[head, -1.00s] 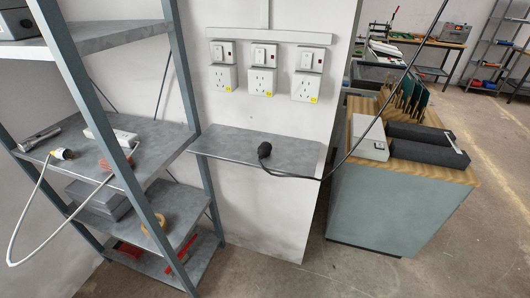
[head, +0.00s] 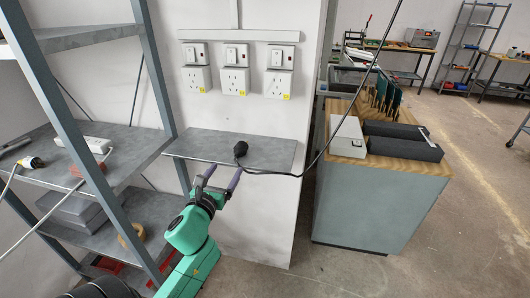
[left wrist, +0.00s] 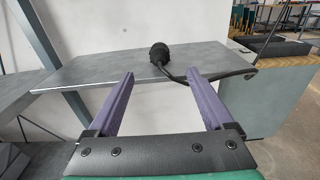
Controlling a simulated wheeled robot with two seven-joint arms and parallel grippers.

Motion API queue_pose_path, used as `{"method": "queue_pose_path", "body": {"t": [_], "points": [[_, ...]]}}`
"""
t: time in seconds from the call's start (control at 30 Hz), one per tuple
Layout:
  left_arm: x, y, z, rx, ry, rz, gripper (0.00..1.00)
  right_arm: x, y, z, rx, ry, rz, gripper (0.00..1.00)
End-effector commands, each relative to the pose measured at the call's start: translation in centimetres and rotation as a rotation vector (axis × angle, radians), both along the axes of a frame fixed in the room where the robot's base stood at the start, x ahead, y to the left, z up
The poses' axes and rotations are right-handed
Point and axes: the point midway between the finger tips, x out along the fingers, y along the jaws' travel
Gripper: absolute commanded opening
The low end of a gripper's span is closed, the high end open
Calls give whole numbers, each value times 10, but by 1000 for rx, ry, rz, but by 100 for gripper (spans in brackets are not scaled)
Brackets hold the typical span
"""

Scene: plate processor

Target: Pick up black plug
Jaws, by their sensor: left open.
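The black plug (head: 240,149) lies on the small grey wall shelf (head: 196,145), with its black cord running right over the shelf's edge and up. My left gripper (head: 222,177) is open and empty at the shelf's front edge, just in front of the plug. In the left wrist view the plug (left wrist: 160,54) is beyond the two purple fingertips (left wrist: 160,76), between them and apart from both. The cord (left wrist: 228,73) passes near the right fingertip; I cannot tell whether they touch. My right gripper does not show.
Several white sockets with switches (head: 235,81) are on the wall above the shelf. A grey metal rack (head: 90,150) with a power strip and a white-corded plug (head: 31,162) stands on the left. A cabinet (head: 375,205) with a white box and dark blocks stands on the right.

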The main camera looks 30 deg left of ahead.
Motion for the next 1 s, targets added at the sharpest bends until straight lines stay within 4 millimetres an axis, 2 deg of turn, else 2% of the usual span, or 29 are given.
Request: {"method": "queue_pose_path", "body": {"t": [0.03,0.2,0.47,0.6,0.7,0.9,0.93,1.0], "points": [[11,4,5,-2,-4,1,85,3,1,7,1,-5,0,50],[54,19,2,-8,-4,1,85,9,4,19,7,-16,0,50],[90,30,1,-12,-3,0,85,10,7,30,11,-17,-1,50],[116,38,0,-12,-2,1,85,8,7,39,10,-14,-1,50],[126,41,-3,-11,-1,0,85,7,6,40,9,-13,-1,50],[127,42,-5,-9,0,-2,85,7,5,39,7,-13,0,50],[127,42,-5,-9,0,-2,77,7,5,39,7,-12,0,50],[127,42,-5,-9,0,-2,51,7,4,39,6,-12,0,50]]}}
